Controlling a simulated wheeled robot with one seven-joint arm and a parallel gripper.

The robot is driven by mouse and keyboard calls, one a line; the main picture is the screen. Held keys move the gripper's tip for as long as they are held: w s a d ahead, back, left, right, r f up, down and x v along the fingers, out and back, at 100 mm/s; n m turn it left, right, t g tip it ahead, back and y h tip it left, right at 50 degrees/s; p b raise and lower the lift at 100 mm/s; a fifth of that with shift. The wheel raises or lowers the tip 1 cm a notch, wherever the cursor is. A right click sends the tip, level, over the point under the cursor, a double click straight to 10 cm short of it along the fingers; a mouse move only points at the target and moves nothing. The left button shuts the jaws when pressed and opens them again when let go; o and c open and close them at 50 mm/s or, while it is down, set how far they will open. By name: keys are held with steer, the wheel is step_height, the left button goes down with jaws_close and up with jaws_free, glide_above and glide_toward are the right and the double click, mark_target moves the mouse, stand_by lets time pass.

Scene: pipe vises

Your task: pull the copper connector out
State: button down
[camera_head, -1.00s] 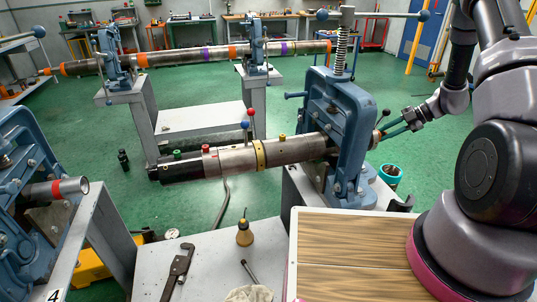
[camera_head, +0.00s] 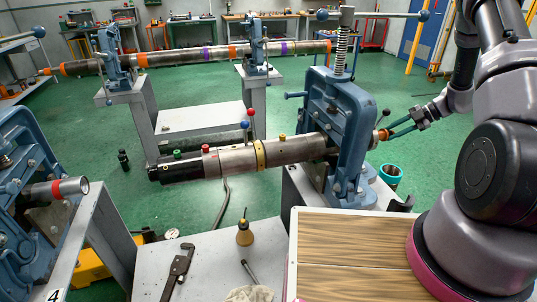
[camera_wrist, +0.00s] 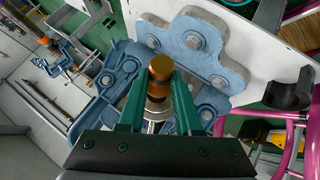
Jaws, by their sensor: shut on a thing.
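The copper connector (camera_wrist: 160,68) is between the green fingers of my gripper (camera_wrist: 160,85) in the wrist view, and the fingers are shut on it. A silvery ring and a thin rod show on the palm side of it. In the head view, the connector (camera_head: 383,134) is a small copper spot just right of the blue vise (camera_head: 340,130), at the tips of my gripper (camera_head: 388,133). The pipe (camera_head: 230,158) lies clamped through this vise, and its right end is hidden. I cannot tell whether the connector still touches the pipe.
A wooden-topped board (camera_head: 355,255) lies in front of the vise. A teal cup (camera_head: 390,174) stands below my gripper. A bottle (camera_head: 245,234) and a wrench (camera_head: 178,272) are on the grey bench. Another vise (camera_head: 25,200) stands at left. Green floor is open beyond.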

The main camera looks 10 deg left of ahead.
steer(key=shift+w+d, duration=0.2)
steer(key=shift+d, duration=0.3)
steer(key=w+d+r+n+t+h, duration=0.2)
steer(key=d+r+t+h, duration=0.1)
steer(key=h, duration=0.7)
steer(key=shift+d+r+t+h, duration=0.3)
steer(key=shift+d+r+t, duration=0.1)
steer(key=shift+d+r, duration=0.55)
steer(key=shift+a+n, duration=0.2)
steer(key=shift+n, duration=0.1)
